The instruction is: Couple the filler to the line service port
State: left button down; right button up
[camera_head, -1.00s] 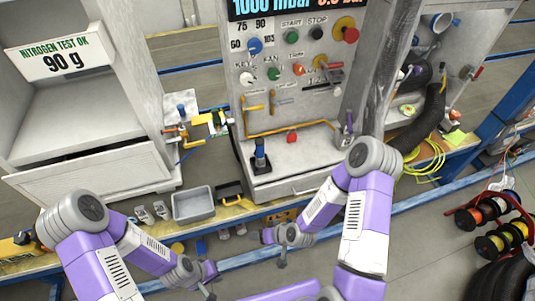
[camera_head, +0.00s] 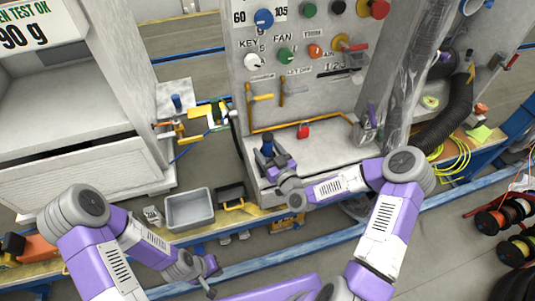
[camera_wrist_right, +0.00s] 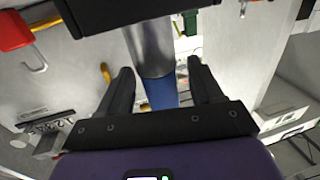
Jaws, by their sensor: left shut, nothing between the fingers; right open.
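My left gripper (camera_head: 210,281) is shut and empty, low in front of the bench. A small yellow and green fitting (camera_head: 208,120) sits left of the console; I cannot tell whether it is the service port.
A grey bin (camera_head: 190,209) and a black-and-yellow item (camera_head: 232,196) sit on the front edge. A black corrugated hose (camera_head: 450,120) and a yellow cable (camera_head: 460,152) lie at right. Cable reels (camera_head: 505,222) stand on the floor.

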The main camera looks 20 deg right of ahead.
jog(key=shift+x, duration=1.1)
jog(key=shift+f, duration=0.1)
jog(key=c, duration=1.2)
grip_shut()
